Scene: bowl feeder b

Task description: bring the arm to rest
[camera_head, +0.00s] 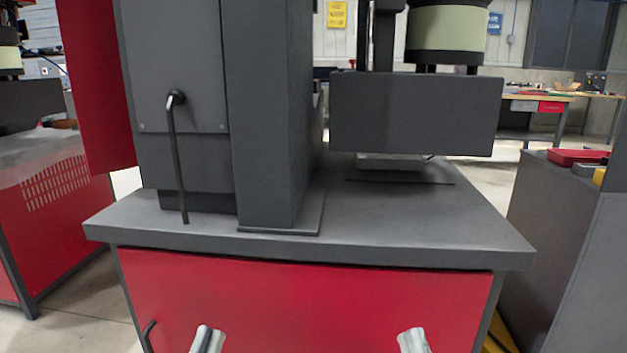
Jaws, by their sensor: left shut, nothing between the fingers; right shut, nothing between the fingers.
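My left gripper (207,340) shows at the bottom edge, left of centre, in front of the red cabinet door. Only its light grey fingertips are in view, and they are shut with nothing between them. My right gripper (412,341) shows at the bottom edge, right of centre, also shut and empty. The arms behind both grippers are out of the picture. Both grippers appear below the bench top's front edge and apart from each other.
A machine bench with a dark grey top (410,232) and red front (310,300) fills the middle. A dark column (268,120) and a bowl feeder (447,35) stand on it. Another red machine (55,195) is at left, a grey cabinet (560,230) at right. The bench top's front strip is bare.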

